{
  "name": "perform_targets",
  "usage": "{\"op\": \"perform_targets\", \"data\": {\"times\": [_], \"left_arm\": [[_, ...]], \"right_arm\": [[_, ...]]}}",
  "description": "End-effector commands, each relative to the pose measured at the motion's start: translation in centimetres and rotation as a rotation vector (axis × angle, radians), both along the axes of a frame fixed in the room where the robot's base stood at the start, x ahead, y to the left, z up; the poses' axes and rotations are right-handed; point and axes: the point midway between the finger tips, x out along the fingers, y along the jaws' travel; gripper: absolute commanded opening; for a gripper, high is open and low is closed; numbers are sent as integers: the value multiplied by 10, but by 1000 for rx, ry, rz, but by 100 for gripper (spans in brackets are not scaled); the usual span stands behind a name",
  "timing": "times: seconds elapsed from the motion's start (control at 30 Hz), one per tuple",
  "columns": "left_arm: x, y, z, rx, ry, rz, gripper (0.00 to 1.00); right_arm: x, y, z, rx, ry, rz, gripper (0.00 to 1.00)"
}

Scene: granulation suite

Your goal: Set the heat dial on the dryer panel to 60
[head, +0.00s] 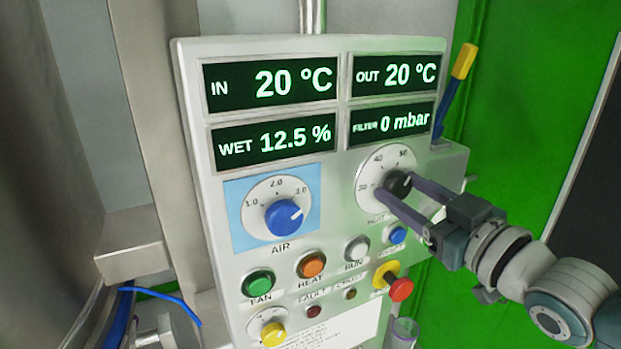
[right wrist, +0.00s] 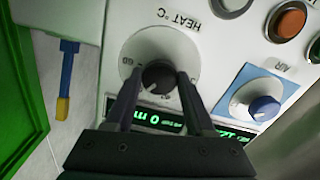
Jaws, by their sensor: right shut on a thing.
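The dryer panel (head: 330,180) is a pale box with knobs, buttons and green displays. The heat dial (head: 397,185) is a black knob on a round white scale plate at the panel's right; in the head view 30 and 40 can be read. In the right wrist view the heat dial (right wrist: 158,77) appears upside down, with a small light mark on its lower edge. My right gripper (head: 394,188) is shut on the knob, one finger on each side, also in the right wrist view (right wrist: 157,82). Its fingers hide part of the scale. My left gripper is out of view.
The blue air knob (head: 283,217) is left of the heat dial. Several buttons sit below, with a red emergency button (head: 401,289) under my right gripper. A yellow-handled lever (head: 463,62) stands at the panel's right edge. The displays read 20 °C in and out.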

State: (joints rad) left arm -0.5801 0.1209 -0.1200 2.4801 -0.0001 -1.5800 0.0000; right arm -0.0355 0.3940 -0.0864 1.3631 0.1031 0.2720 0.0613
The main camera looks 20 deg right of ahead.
Motion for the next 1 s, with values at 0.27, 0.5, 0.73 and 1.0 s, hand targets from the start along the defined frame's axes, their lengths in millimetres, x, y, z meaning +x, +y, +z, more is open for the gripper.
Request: {"op": "perform_targets", "data": {"times": [0.27,0.5,0.73,1.0], "left_arm": [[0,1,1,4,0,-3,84],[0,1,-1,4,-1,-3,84],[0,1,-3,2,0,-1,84],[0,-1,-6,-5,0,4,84]], "right_arm": [[0,0,0,260,21,0,0],[0,0,0,486,39,1,0],[0,0,-1,696,55,0,0],[0,0,-1,887,70,0,0]]}}
